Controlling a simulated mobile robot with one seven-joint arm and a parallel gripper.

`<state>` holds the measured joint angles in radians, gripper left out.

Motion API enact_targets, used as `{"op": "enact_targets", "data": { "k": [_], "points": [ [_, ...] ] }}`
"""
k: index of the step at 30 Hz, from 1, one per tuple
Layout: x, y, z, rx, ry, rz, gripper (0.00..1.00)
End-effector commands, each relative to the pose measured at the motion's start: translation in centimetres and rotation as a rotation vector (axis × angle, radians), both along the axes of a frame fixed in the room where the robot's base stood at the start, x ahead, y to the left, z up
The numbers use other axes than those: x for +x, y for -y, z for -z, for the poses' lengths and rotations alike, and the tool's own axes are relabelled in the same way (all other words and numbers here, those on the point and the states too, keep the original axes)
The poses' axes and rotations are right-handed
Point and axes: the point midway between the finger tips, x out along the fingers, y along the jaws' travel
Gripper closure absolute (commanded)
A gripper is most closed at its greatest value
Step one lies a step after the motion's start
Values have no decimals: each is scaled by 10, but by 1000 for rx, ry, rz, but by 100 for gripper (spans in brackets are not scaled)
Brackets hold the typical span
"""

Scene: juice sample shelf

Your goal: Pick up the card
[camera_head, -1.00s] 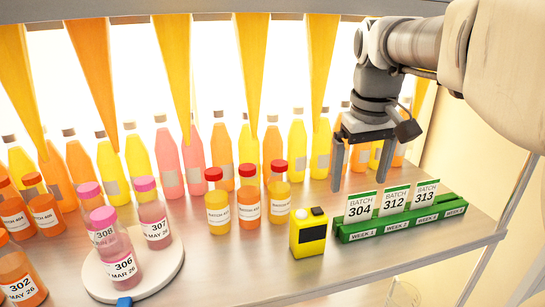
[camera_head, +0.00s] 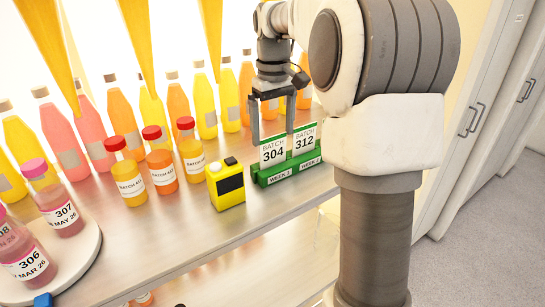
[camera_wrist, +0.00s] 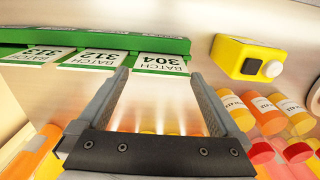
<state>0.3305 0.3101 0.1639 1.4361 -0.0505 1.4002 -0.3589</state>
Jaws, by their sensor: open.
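White cards with green top edges stand upright in a green holder (camera_head: 265,180). The card marked 304 (camera_head: 273,155) is at the left end, over the WEEK 1 label, with card 312 (camera_head: 304,140) beside it. My gripper (camera_head: 272,136) is open and empty, its fingers pointing down at card 304. In the wrist view, card 304 (camera_wrist: 160,62) shows ahead between the fingertips, apparently untouched. Cards 312 (camera_wrist: 95,58) and 313 (camera_wrist: 38,55) also show there. In the head view my arm hides card 313 and the holder's right end.
A yellow device (camera_head: 226,185) stands just left of the holder. Several red-capped bottles (camera_head: 161,167) stand further left, and pink-capped bottles stand on a round white stand (camera_head: 85,262). Tall juice bottles line the back. The shelf front (camera_head: 215,225) is clear.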

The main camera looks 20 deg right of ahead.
Motion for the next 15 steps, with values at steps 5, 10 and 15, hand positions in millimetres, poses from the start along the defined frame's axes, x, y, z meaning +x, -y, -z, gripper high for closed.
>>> {"op": "enact_targets", "data": {
  "k": [5, 10, 15],
  "points": [
    [-1, 0, 13, 1, -2, 0, 0],
    [-3, -1, 39, 0, -3, 1, 0],
    [-3, -1, 55, 0, 0, 1, 0]
  ]
}}
